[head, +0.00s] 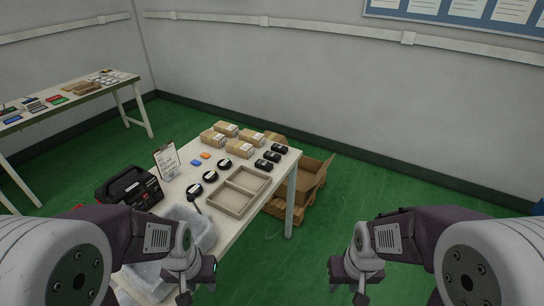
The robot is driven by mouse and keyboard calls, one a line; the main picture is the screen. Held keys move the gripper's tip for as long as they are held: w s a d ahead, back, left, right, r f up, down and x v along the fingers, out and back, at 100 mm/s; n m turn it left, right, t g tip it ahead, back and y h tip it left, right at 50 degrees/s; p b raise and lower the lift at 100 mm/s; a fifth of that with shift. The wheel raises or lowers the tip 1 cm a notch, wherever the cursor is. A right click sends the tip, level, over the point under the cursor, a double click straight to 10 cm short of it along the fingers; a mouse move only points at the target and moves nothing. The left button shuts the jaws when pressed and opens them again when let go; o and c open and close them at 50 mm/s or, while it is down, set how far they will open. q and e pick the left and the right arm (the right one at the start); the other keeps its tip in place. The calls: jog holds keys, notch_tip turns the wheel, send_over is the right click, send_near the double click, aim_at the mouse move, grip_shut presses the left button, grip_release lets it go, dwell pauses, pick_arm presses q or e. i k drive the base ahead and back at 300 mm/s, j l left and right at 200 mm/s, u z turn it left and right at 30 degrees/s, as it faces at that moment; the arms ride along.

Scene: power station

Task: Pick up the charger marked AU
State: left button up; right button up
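Three black block-shaped items (272,156) stand in a row near the right edge of the white table. Three round black items with white labels (210,176) lie in a row left of the tray. Any of these may be chargers; the labels are too small to read, so I cannot tell which is marked AU. My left gripper (195,287) hangs at the table's near end, beside the grey bin. My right gripper (351,290) hangs over green floor, right of the table. Both are apart from the items, and their fingertips are not clear enough to show their opening.
A two-compartment beige tray (222,203) lies on the table (236,232). Floor to the right is clear.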

aim_at(277, 148)
jog(key=i+l+u, duration=0.15)
jog(key=u, duration=0.2)
jog(key=i+l+u, duration=0.15)
jog(key=l+u, duration=0.15)
jog(key=i+l+u, duration=0.1)
jog(key=l+u, duration=0.25)
jog(key=i+j, duration=0.05)
jog(key=j, duration=0.05)
